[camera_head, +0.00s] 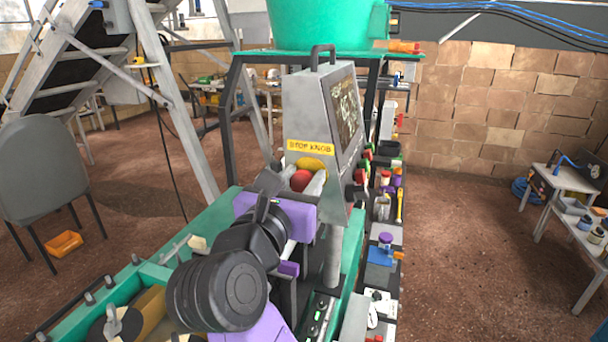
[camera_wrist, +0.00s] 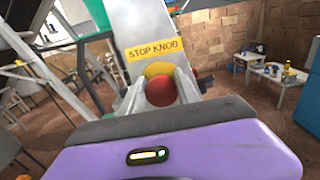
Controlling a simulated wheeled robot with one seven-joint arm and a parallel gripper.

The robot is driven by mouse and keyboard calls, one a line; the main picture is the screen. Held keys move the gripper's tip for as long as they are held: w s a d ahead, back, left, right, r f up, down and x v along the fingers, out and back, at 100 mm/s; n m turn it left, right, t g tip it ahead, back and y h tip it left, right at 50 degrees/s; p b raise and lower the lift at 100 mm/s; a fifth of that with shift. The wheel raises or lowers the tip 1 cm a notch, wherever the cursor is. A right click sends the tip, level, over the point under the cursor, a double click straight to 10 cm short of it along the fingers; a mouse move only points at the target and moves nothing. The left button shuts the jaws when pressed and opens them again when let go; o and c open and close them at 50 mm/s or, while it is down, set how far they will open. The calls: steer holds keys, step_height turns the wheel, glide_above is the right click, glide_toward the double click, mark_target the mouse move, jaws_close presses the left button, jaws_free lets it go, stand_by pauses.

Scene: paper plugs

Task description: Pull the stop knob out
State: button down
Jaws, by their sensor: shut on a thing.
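The red stop knob (camera_head: 300,180) sits on a yellow base (camera_head: 311,163) on the side of a grey control box (camera_head: 305,108), under a yellow "STOP KNOB" label (camera_head: 310,146). My gripper (camera_head: 303,184) is at the knob, with its light fingers on either side of it, shut on it. In the wrist view the red knob (camera_wrist: 161,91) lies between the two fingers, with the yellow base (camera_wrist: 158,69) behind it and the label (camera_wrist: 154,49) above. Part of the knob is hidden by the fingers. I cannot tell how far it stands out from its base.
A green machine frame (camera_head: 350,268) runs beneath my arm. A green tub (camera_head: 328,25) stands above, behind the control box. Small coloured items line the bench (camera_head: 385,235) to the right. Open floor (camera_head: 460,250) lies further right, before a small table (camera_head: 570,180).

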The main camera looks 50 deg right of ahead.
steer(key=shift+a, duration=0.2)
steer(key=c, duration=0.9)
jaws_free()
steer(key=shift+s, duration=0.1)
steer(key=shift+a, duration=0.15)
steer(key=b+v, duration=0.1)
steer(key=v, duration=0.6)
steer(key=shift+s+a, duration=0.15)
steer(key=shift+a, duration=0.15)
